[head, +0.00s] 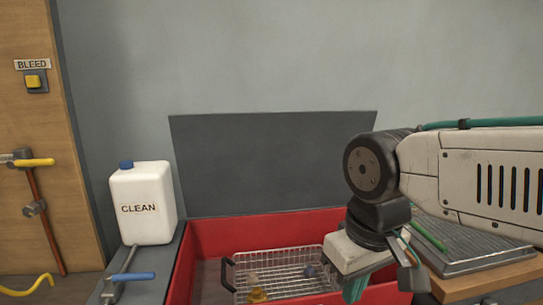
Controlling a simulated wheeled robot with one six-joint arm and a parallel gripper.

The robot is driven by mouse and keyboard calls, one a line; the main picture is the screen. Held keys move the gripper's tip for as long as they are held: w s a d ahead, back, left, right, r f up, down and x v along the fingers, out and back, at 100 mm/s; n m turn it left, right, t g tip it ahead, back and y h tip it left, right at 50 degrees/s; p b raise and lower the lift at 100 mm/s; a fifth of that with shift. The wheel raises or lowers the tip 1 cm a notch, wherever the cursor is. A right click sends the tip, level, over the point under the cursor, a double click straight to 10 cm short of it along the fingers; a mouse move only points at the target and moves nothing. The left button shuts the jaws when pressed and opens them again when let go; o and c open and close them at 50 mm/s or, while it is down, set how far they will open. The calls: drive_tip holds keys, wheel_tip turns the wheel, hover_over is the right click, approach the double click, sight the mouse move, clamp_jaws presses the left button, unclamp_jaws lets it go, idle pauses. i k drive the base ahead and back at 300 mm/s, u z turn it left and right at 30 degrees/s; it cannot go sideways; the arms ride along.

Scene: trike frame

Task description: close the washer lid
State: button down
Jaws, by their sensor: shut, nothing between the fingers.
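The washer is a red open-topped tub (212,235) at the lower middle of the head view. Its dark grey lid (265,160) stands raised, close to upright, along the back of the tub. My gripper (355,288) points down over the tub's right part, in front of the lid and apart from it. Its fingers are shut and show nothing between them. My arm hides the lid's lower right corner and part of the tub's right side.
A wire basket (285,262) with small parts sits in the tub. A white CLEAN jug (142,205) and a blue-handled lever (132,277) are on the left ledge. A ribbed tray (470,245) lies on the wooden bench at right. A yellow BLEED button (34,81) is far left.

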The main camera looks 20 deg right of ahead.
sight(229, 164)
drive_tip(key=k, duration=0.6)
drive_tip(key=u, duration=0.35)
drive_tip(key=i, duration=1.15)
drive_tip(key=z, duration=0.85)
